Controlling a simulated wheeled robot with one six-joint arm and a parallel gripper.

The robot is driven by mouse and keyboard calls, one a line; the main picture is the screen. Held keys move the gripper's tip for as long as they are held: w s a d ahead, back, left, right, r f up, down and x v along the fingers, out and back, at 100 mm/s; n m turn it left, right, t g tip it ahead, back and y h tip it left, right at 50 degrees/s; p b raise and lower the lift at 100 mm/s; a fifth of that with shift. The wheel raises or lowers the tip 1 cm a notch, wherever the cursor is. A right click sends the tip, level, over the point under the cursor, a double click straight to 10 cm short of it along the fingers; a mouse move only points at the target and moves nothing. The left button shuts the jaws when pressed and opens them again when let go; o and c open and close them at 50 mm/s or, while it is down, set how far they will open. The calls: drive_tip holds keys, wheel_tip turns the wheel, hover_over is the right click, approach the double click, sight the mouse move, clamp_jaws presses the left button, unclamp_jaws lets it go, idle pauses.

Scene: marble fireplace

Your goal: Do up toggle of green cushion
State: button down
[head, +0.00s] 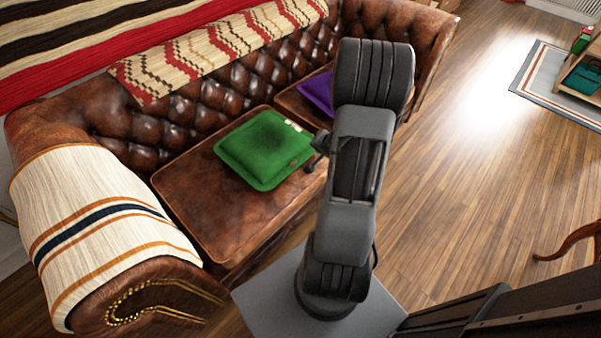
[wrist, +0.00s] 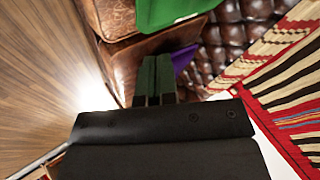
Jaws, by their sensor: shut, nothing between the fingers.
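The green cushion (head: 262,148) lies flat on the brown leather seat of the sofa. Small pale marks show at its far right edge, and a small brownish spot shows near its right side. I cannot tell which is the toggle. My gripper (head: 318,160) is at the cushion's right side, partly hidden by my arm; I cannot tell whether it touches. In the wrist view my gripper (wrist: 156,62) has its fingers together, with nothing between them. The green cushion (wrist: 172,12) shows there at the top edge, beyond the fingertips; no toggle can be made out there.
A purple cushion (head: 317,92) lies on the farther seat, partly behind my arm. The tufted sofa back (head: 200,105) stands behind the green cushion. A striped throw (head: 95,215) covers the near armrest. Open wooden floor (head: 470,170) is at right.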

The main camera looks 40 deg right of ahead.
drive_tip(key=s+f+m+t+y+b, duration=0.1)
drive_tip(key=s+f+m+y+b, duration=0.15)
drive_tip(key=f, duration=0.65)
drive_tip(key=b, duration=0.4)
approach(295, 164)
wheel_tip(295, 164, down, 4)
drive_tip(key=w, duration=0.2)
drive_tip(key=shift+w+a+f+m+b, duration=0.1)
drive_tip(key=shift+w+a+m+b, duration=0.1)
drive_tip(key=shift+w, duration=0.3)
drive_tip(key=shift+w+a+m+b, duration=0.1)
drive_tip(key=shift+w+m+b, duration=0.05)
drive_tip(key=shift+w, duration=0.4)
